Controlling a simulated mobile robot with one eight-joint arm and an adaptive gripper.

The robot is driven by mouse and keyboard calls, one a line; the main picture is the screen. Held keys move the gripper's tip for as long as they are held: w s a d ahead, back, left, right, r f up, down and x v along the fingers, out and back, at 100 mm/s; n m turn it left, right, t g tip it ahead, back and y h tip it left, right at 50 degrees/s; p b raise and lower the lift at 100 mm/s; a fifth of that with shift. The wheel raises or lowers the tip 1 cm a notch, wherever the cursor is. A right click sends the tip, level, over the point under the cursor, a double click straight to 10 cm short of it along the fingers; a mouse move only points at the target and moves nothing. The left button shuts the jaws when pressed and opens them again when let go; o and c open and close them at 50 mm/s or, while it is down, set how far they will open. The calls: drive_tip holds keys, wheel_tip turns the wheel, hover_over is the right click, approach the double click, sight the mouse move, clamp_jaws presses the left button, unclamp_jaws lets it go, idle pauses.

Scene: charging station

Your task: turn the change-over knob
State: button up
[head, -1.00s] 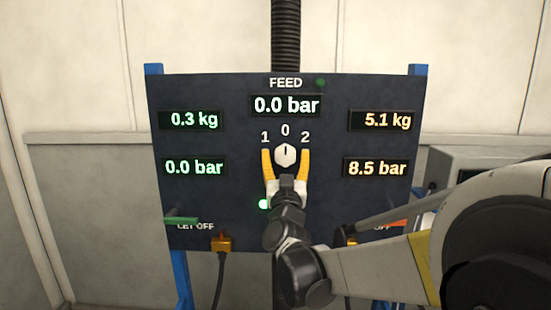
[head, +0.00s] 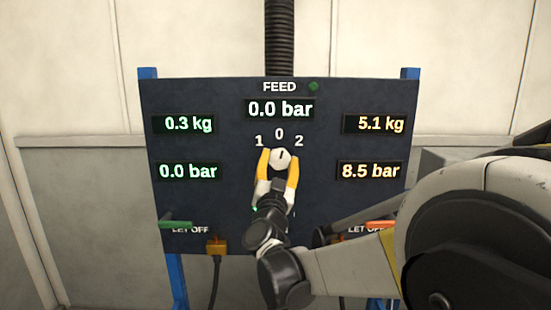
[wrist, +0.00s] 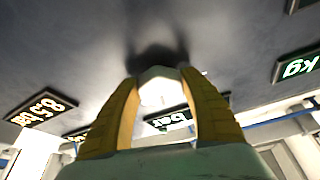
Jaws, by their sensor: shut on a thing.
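The change-over knob (head: 279,160) is a small white knob on the dark panel, below the marks 1, 0 and 2. Its dark pointer line points up, roughly at 0. My gripper (head: 278,155) comes from below with one yellow finger on each side of the knob, shut on it. In the wrist view the pale knob (wrist: 160,88) sits between the two yellow finger tips. The lower part of the knob is partly hidden by the gripper in the head view.
The panel (head: 225,135) has a FEED display (head: 280,109) reading 0.0 bar. Left displays read 0.3 kg and 0.0 bar; right ones 5.1 kg and 8.5 bar. A green lever (head: 176,223) and an orange-red lever (head: 366,225) stick out below. My arm covers the lower right.

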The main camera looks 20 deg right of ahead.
drive_tip(key=m+g+h+p, duration=0.1)
drive_tip(key=m, duration=0.2)
drive_tip(key=m+g+h+p, duration=0.1)
drive_tip(key=m+g, duration=0.1)
drive_tip(key=m, duration=0.2)
drive_tip(key=shift+r+h, duration=0.1)
drive_tip(key=shift+h, duration=0.2)
drive_tip(key=shift+m+p, duration=0.3)
drive_tip(key=shift+m, duration=0.1)
drive_tip(key=o, duration=1.2)
drive_tip(key=v, duration=1.2)
